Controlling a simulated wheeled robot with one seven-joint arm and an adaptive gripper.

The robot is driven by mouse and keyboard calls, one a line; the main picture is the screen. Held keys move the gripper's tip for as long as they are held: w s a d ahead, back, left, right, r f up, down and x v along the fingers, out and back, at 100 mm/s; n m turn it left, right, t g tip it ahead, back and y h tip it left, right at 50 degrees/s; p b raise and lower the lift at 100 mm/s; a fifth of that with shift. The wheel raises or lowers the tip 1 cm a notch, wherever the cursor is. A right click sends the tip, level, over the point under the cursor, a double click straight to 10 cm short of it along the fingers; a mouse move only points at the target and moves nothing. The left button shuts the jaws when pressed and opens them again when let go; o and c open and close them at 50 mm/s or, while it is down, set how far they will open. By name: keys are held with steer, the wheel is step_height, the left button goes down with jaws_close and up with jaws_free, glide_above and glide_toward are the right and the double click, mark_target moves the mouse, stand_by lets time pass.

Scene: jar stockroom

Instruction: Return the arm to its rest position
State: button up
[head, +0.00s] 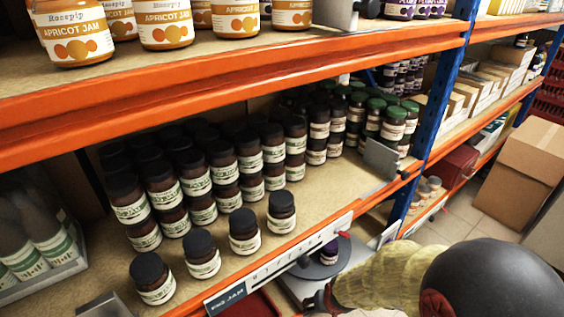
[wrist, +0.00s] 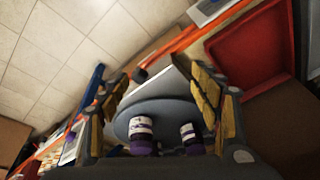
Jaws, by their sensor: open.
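My gripper (wrist: 160,84) shows in the wrist view with its two fingers spread wide apart and nothing held between them. Beyond the fingers is a round grey plate (wrist: 165,106). Two jars with purple lids, a left jar (wrist: 140,128) and a right jar (wrist: 188,134), show at the plate, low in the view. In the head view the round plate (head: 312,265) is below the shelf front, with a purple-lidded jar (head: 330,251) on it. Part of my arm (head: 490,280) fills the lower right there. I cannot make out my gripper's fingers in the head view.
Brown jars with black lids (head: 245,231) stand on the middle shelf, several near its front edge. Apricot jam jars (head: 166,24) line the upper shelf. An orange beam (head: 200,105) and blue upright (head: 445,85) frame the rack. A red tray (wrist: 250,45) lies upper right in the wrist view.

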steer(key=s+d+r, duration=0.2)
steer(key=s+r, duration=0.2)
steer(key=r, duration=0.7)
steer(key=s+d+r+t, duration=0.1)
steer(key=s+r, duration=0.4)
steer(key=r, duration=0.7)
steer(key=s+d+r+t+p, duration=0.1)
steer(key=s+d+r, duration=0.2)
steer(key=r, duration=0.9)
steer(key=shift+s+d+h, duration=0.3)
steer(key=shift+s+h, duration=0.1)
steer(key=shift+s, duration=0.5)
steer(key=shift+c, duration=0.2)
